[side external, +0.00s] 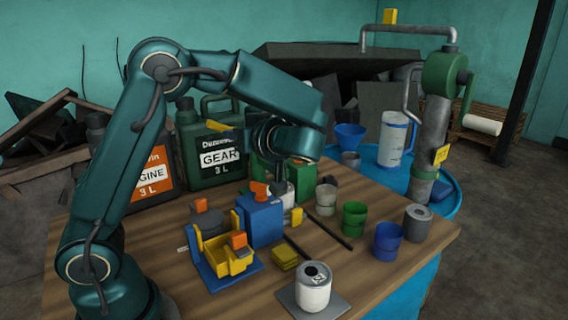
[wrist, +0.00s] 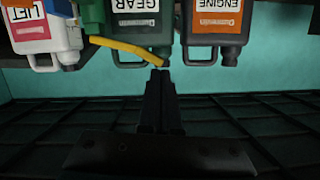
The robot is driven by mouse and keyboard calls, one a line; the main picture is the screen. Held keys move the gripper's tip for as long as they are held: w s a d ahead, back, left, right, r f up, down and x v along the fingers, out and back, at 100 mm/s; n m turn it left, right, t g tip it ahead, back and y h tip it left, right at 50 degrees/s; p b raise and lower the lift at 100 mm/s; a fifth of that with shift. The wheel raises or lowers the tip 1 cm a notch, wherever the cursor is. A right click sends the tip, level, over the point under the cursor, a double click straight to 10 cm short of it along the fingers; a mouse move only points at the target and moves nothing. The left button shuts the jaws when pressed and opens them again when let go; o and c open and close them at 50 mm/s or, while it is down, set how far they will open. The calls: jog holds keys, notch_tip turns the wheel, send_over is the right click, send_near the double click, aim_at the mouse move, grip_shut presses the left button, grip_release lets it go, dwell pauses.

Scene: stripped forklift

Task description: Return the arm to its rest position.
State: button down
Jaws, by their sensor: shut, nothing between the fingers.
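My arm arches over the wooden workbench (side external: 345,262) in the side view, its wrist bent in front of the jugs at the back. In the wrist view my gripper (wrist: 160,78) shows as two dark fingers closed together with nothing between them. The fingers point toward the green GEAR jug (wrist: 141,25). A yellow tube (wrist: 125,49) ends close to the fingertips; I cannot tell whether they touch. In the side view the fingers are hard to make out against dark surroundings.
An orange-label ENGINE jug (side external: 150,175) stands beside the GEAR jug (side external: 215,150). Below the wrist are a blue block (side external: 262,222), a yellow-and-blue fixture (side external: 225,258), a white can (side external: 313,288) and several small cups. A green-headed pump (side external: 437,120) stands at the right.

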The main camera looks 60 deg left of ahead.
jog(key=s+d+f+m+t+h, duration=0.1)
jog(key=s+d+m+t+h, duration=0.2)
jog(key=s+h, duration=0.55)
jog(key=s+d+f+m+t+h, duration=0.1)
jog(key=d+f+m+h, duration=0.1)
jog(key=d+m, duration=0.5)
jog(key=s+d+f+m+t+h, duration=0.1)
jog(key=d+f+m+t+h, duration=0.1)
jog(key=d+m+h, duration=0.2)
jog(key=d+m, duration=0.3)
jog(key=d, duration=0.1)
jog(key=shift+s+d+f+h, duration=0.15)
jog(key=shift+d+f+h, duration=0.2)
jog(key=shift+s, duration=0.1)
